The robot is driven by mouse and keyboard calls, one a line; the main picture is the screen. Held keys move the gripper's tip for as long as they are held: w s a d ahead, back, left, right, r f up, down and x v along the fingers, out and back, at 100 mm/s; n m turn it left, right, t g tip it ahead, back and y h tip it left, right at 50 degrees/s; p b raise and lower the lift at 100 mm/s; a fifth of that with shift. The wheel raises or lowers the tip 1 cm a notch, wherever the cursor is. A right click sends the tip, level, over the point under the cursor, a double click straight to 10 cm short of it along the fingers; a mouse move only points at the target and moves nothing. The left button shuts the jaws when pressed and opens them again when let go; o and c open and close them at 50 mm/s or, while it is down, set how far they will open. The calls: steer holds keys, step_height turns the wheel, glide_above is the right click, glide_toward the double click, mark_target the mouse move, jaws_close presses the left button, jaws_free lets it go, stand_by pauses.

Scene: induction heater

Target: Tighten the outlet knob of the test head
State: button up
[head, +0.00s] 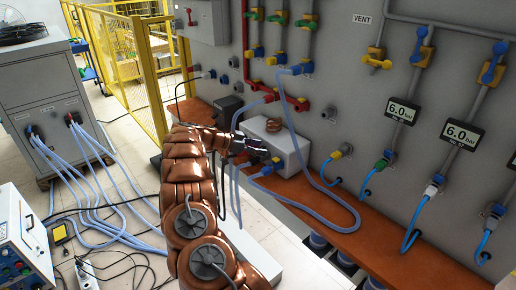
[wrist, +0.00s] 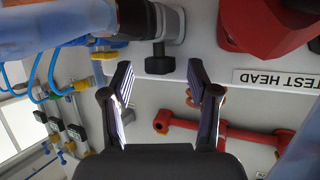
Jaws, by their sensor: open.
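The test head is a pale grey box (head: 291,149) on the brown ledge, with a copper-coloured round part on top. Its "TEST HEAD" label (wrist: 277,79) shows at the right in the wrist view. A dark knob (wrist: 160,63) hangs from a grey and black fitting at the top centre of the wrist view; it looks like the outlet knob. My gripper (head: 262,147) is at the near left side of the box. In the wrist view its two fingers (wrist: 160,78) are apart, with the knob in line with the gap. No contact shows. The head view hides the knob.
Blue hoses (head: 318,205) run from the test head and loop over the ledge (head: 375,235). A large red part (wrist: 268,25) sits right of the knob. The grey wall panel (head: 345,100) carries pipes, valves and gauges. Blue hose also crosses the wrist view's upper left.

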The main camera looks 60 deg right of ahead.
steer(key=v, duration=1.2)
stand_by(0.5)
